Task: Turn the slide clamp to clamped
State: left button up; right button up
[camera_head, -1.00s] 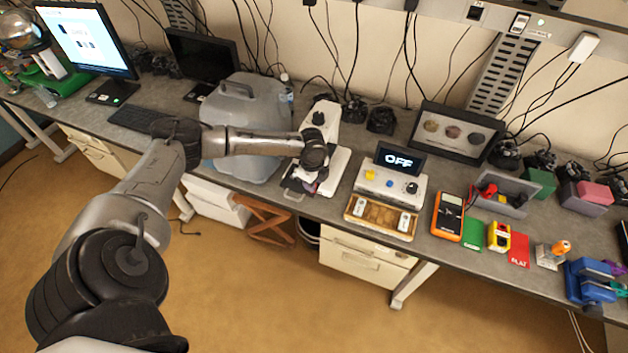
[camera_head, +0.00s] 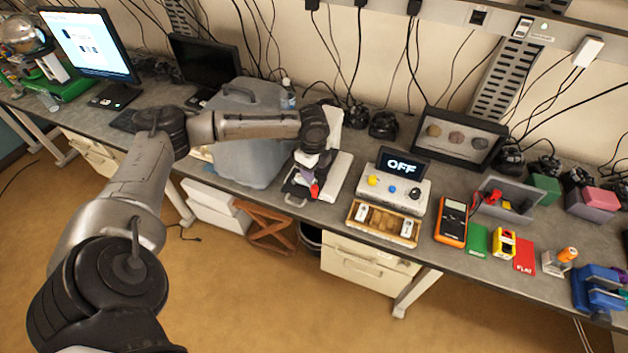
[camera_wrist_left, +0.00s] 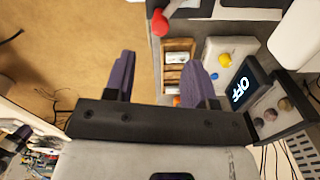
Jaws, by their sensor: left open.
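The slide clamp shows as a small red knob (camera_head: 315,190) at the front of the microscope's stage. The pale microscope (camera_head: 335,172) stands on the bench, partly hidden by my left arm. My left gripper (camera_head: 306,168) is just above and behind the red knob, with its purple fingers partly hidden by the wrist. In the left wrist view the two purple fingers (camera_wrist_left: 160,75) are apart with nothing held between them. The red knob (camera_wrist_left: 160,22) lies beyond the fingertips, between their lines, apart from both. The clamp's exact setting cannot be told.
A control box (camera_head: 390,192) with an OFF screen (camera_head: 402,165) and a wooden slide tray (camera_head: 382,222) stand right of the microscope. A large grey jug (camera_head: 245,130) stands close on the left. A multimeter (camera_head: 451,221) lies farther right.

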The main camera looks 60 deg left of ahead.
pick_arm(q)
notch_tip(320, 180, up, 5)
jog(key=shift+s+r+b, duration=0.1)
jog(key=shift+b, duration=0.2)
dwell(0.7)
